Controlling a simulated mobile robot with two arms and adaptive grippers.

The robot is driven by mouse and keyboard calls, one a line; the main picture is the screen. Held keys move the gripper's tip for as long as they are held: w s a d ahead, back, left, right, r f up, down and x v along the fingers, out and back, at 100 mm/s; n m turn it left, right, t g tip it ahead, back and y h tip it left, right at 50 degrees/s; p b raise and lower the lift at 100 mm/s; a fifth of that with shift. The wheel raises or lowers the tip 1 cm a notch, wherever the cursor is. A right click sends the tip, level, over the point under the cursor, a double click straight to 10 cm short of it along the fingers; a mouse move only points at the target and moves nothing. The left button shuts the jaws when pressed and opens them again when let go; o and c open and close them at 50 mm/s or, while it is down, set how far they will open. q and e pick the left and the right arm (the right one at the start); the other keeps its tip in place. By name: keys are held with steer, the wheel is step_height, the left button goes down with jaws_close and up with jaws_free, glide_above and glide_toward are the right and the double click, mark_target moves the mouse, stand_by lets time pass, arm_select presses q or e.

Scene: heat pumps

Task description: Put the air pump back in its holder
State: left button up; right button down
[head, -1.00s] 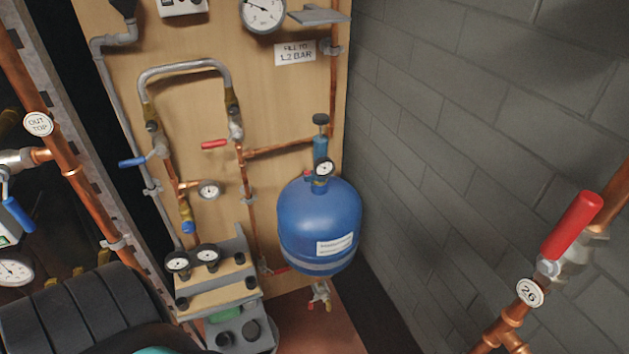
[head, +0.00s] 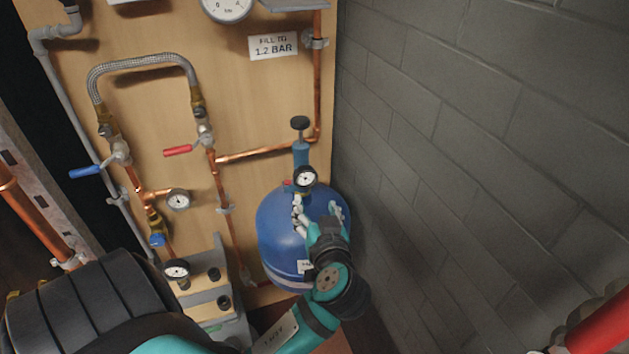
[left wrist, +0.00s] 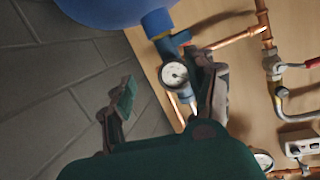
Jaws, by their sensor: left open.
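The air pump (head: 301,155) is a slim blue cylinder with a black knob on top and a round gauge at its lower end. It stands upright on top of the blue tank (head: 275,235). My left gripper (head: 318,211) is open in front of the tank's upper part, just below the gauge. In the left wrist view the pump's gauge (left wrist: 174,75) shows between the open fingers (left wrist: 166,82), close to the right finger, which hides part of the pump. A grey bracket (head: 292,4) sticks out from the board above; I cannot tell if it is the holder.
A brick wall (head: 450,150) stands to the right of the tank. Copper pipes (head: 265,151), a red lever (head: 178,151) and a blue lever (head: 86,172) are on the wooden board at left. A grey stand with gauges (head: 205,295) is left of the tank.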

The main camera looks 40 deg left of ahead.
mark_target(303, 156)
arm_select(q)
steer(key=w+a+r+n+y, duration=0.1)
steer(key=r, duration=0.1)
steer(key=w+a+r+n+y+p, duration=0.1)
steer(key=a+r, duration=0.2)
steer(key=r, duration=0.2)
steer(key=shift+w+a+n+y+p, duration=0.3)
steer(key=shift+w+a+n+y, duration=0.05)
steer(key=shift+w+n+y, duration=0.05)
steer(key=x, duration=0.2)
steer(key=b+x, duration=0.1)
steer(key=x, duration=0.1)
steer(key=shift+w+a+f, duration=0.2)
steer(key=shift+w+f, duration=0.05)
steer(key=shift+b+x, duration=0.4)
steer(key=shift+x, duration=0.55)
steer(key=shift+r, duration=0.15)
arm_select(e)
steer(key=shift+w+a, duration=0.2)
steer(key=shift+w, duration=0.45)
arm_select(q)
steer(key=shift+c, duration=0.2)
jaws_close()
steer(key=shift+r, duration=0.2)
arm_select(e)
steer(key=shift+r, duration=0.1)
